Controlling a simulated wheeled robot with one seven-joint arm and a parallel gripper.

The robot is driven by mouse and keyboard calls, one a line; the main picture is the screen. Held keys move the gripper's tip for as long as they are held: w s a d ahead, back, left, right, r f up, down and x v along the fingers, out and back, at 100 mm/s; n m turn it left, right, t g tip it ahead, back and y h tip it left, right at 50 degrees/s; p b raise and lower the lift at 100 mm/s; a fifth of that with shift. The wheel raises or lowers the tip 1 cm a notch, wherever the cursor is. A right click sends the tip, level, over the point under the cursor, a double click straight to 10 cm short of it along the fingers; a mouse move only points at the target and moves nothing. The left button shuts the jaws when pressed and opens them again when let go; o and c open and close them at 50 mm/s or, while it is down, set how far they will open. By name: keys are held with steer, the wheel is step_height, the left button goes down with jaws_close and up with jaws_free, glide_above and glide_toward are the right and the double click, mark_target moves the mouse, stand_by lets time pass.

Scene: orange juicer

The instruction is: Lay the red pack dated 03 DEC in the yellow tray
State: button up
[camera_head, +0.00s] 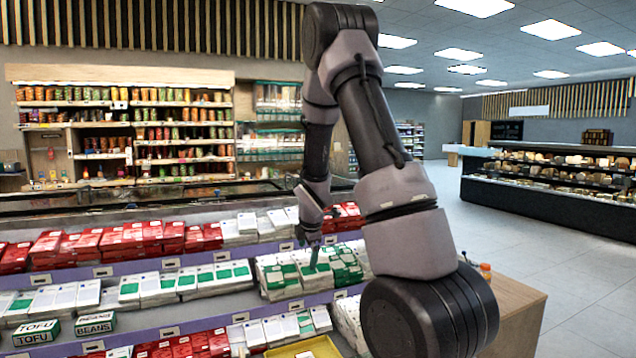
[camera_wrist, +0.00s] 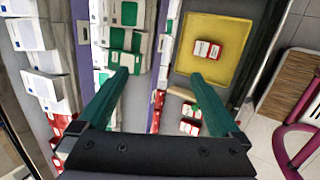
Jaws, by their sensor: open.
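The yellow tray (camera_wrist: 232,37) is at the upper right of the wrist view, with a small red and white pack or pair of packs (camera_wrist: 207,49) lying in it. In the head view part of the tray (camera_head: 318,347) shows at the bottom edge. Red packs (camera_wrist: 190,120) lie below the tray in the wrist view, between and beyond my fingers. More red packs (camera_head: 190,345) show on the lowest shelf in the head view. No date is readable, so I cannot tell which is 03 DEC. My gripper (camera_wrist: 160,78) is open and empty, above the shelves; its green fingers also show in the head view (camera_head: 314,256).
Rows of green and white packs (camera_head: 215,276) fill the middle shelf, and red packs (camera_head: 110,240) stand on the upper shelf. Purple shelf edges (camera_wrist: 84,42) separate the tiers. TOFU and BEANS boxes (camera_head: 95,323) are at left. A wooden counter (camera_head: 518,305) stands at right.

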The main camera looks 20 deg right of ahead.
steer(key=s+a+r+m+y, duration=0.1)
steer(key=s+a+r+m, duration=0.1)
steer(key=s+r+m, duration=0.55)
steer(key=s+a+r+m, duration=0.1)
steer(key=s+r+m, duration=0.4)
steer(key=r, duration=0.6)
steer(key=s+a+r+m, duration=0.2)
steer(key=s+m, duration=0.1)
steer(key=s, duration=0.2)
steer(key=s+a+r+m+t+y, duration=0.1)
steer(key=s+a+r+m, duration=0.1)
steer(key=s, duration=0.4)
steer(key=s+a+r+m+y, duration=0.1)
steer(key=s+a+r+m, duration=0.1)
steer(key=s+r+m, duration=0.2)
steer(key=shift+s+a+r+m, duration=0.25)
steer(key=shift+s+m, duration=0.2)
steer(key=shift+s, duration=0.65)
